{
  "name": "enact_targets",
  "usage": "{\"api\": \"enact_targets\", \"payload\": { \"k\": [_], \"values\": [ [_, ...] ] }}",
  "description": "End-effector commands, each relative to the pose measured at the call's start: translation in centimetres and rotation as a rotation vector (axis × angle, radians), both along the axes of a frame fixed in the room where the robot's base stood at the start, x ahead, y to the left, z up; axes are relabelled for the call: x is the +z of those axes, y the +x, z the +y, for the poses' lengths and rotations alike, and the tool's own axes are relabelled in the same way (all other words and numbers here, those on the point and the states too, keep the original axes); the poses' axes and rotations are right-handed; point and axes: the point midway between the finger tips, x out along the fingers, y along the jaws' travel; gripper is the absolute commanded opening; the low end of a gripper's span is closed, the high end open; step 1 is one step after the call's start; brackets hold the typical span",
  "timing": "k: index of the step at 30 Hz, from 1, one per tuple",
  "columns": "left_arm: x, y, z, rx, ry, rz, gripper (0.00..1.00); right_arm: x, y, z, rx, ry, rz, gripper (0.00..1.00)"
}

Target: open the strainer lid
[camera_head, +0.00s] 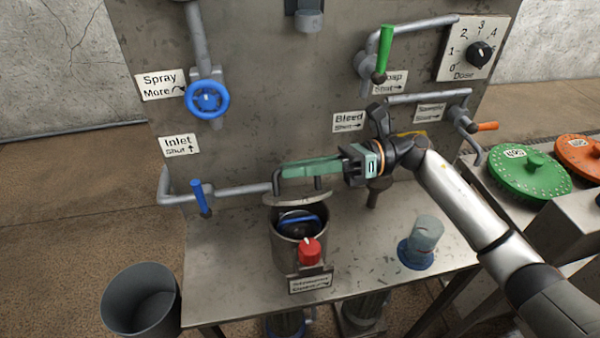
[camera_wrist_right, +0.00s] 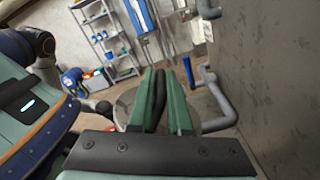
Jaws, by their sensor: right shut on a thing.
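The strainer (camera_head: 287,252) is a round metal pot on the steel table, with a red knob (camera_head: 310,251) at its front. Its lid (camera_head: 297,199) is raised and tilted up at the rear of the pot, seen almost edge-on. The mouth is uncovered in front, and a blue handle (camera_head: 298,221) shows inside. My right gripper (camera_head: 285,170) is shut on the lid handle (camera_head: 318,183) above the pot. In the right wrist view, the green fingers (camera_wrist_right: 162,75) close around the dark handle, and part of the grey lid (camera_wrist_right: 126,106) shows below. My left gripper is not in view.
A blue-based clear cup (camera_head: 423,240) stands right of the strainer. A grey bucket (camera_head: 141,300) is on the floor at left. The panel behind carries a blue wheel (camera_head: 207,99), a blue lever (camera_head: 201,198), a green lever (camera_head: 384,50) and pipes. Green (camera_head: 530,176) and orange lids are at right.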

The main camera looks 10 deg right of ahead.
Motion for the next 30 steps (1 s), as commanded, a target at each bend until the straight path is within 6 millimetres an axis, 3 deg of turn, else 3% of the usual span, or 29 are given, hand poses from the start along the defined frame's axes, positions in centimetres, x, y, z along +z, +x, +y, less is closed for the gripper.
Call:
{"api": "enact_targets", "payload": {
  "k": [6,7,14,23,30],
  "values": [
    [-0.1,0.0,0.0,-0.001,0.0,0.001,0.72,0.0,0.1,-0.1,-0.004,0.0,-0.002,0.0],
    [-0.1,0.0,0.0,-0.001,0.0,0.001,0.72,0.0,0.1,-0.1,-0.004,0.0,-0.002,0.19],
    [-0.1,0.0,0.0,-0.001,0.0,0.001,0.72,0.0,0.0,0.0,-0.003,0.001,-0.002,0.45],
    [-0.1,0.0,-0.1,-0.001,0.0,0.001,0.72,0.2,0.0,0.0,-0.001,0.0,-0.004,0.45],
    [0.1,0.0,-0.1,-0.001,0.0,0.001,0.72,3.6,-0.2,0.0,-0.001,0.0,-0.009,0.45]
  ]
}}
